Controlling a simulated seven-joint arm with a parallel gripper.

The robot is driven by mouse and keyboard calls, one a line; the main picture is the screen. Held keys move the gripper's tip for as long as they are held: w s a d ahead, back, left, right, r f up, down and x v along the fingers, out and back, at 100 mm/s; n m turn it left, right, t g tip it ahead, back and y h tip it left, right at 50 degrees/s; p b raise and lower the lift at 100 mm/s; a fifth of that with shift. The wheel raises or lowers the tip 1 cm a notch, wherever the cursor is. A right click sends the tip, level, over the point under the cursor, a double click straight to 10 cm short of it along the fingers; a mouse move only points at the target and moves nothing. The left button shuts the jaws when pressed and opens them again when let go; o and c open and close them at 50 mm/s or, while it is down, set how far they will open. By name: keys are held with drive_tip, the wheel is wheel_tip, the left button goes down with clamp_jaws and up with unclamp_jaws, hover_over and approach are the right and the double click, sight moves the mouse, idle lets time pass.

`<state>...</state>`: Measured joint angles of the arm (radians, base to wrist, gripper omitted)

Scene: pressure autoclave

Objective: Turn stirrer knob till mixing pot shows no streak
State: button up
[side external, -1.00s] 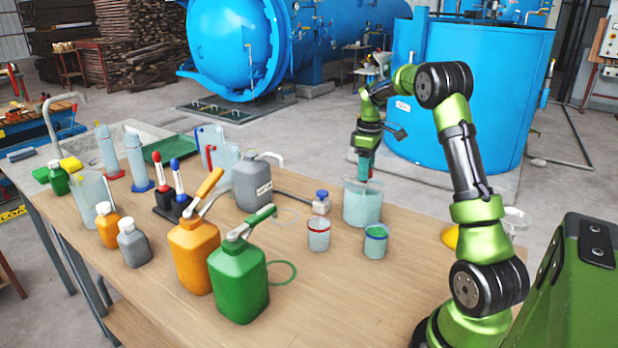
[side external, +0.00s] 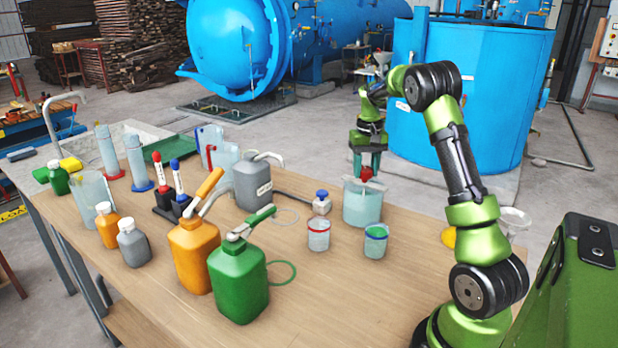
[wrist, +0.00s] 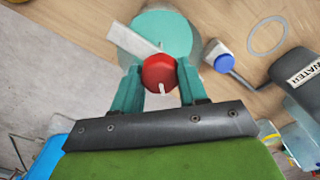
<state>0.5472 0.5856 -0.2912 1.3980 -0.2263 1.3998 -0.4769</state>
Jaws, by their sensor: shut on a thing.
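The mixing pot (side external: 361,208) is a clear beaker of pale teal liquid near the table's far edge. It also shows from above in the wrist view (wrist: 180,31). A pale bar (wrist: 135,38) lies across its top and carries the red stirrer knob (side external: 366,173). In the wrist view the knob (wrist: 159,73) has a white mark pointing toward my palm. My gripper (wrist: 159,76) is shut on the knob, one teal finger on each side. The liquid's visible surface looks even teal, with no clear streak; the bar, knob and fingers hide part of it.
Two small beakers, red-rimmed (side external: 318,236) and green-rimmed (side external: 375,241), stand in front of the pot. A blue-capped bottle (side external: 321,204) and the grey water canister (side external: 251,184) stand to its left.

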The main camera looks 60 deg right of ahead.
drive_tip(key=m, duration=0.6)
drive_tip(key=shift+w, duration=0.1)
drive_tip(key=m, duration=0.5)
drive_tip(key=shift+m, duration=0.4)
drive_tip(key=m, duration=1.2)
drive_tip(key=shift+m, duration=0.3)
drive_tip(key=o, duration=1.1)
drive_tip(key=shift+c, duration=0.2)
drive_tip(key=shift+r, duration=0.1)
